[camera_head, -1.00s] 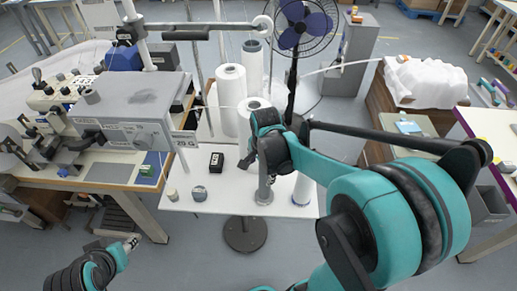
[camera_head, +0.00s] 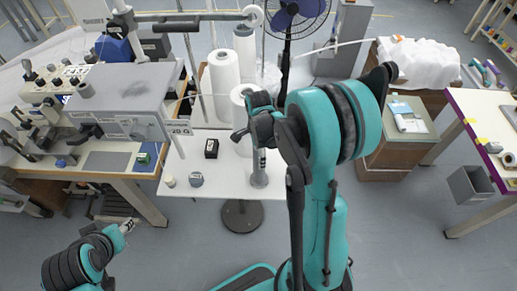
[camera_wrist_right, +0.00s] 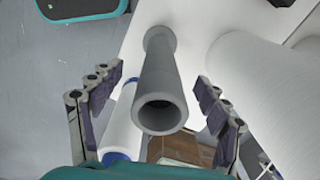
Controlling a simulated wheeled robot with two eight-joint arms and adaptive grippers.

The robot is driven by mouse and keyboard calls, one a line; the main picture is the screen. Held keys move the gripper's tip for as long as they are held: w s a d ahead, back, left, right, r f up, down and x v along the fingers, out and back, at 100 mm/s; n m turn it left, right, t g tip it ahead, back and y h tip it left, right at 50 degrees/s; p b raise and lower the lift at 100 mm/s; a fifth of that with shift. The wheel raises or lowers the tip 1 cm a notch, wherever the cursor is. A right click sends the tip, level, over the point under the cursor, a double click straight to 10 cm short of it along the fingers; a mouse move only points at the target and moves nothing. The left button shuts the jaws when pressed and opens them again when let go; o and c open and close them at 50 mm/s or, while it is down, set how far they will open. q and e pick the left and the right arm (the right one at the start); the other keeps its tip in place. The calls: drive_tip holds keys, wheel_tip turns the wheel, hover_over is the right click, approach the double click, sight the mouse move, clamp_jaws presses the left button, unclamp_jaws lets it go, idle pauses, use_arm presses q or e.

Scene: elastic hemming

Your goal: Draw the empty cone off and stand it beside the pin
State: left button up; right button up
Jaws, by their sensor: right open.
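The empty cone (camera_head: 259,170) is a grey hollow tube standing upright near the front edge of the white side table. In the right wrist view the cone (camera_wrist_right: 160,85) shows its open top rim, with its flared foot on the table beyond. No pin can be made out inside or beside it. My right gripper (camera_wrist_right: 160,100) is open, its fingers on either side of the cone with gaps visible. In the head view the right gripper (camera_head: 260,128) is above the cone, partly hidden by its own arm. My left gripper (camera_head: 130,226) is low at left, away from the table, its fingers too small to read.
A black box (camera_head: 211,148) and two small round pieces (camera_head: 196,179) lie left on the side table (camera_head: 225,182). The sewing machine (camera_head: 130,95) is farther left.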

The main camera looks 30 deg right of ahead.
wheel_tip(320, 180, down, 4)
drive_tip(key=shift+f+b, duration=0.15)
drive_tip(key=shift+b, duration=0.25)
drive_tip(key=c, duration=1.3)
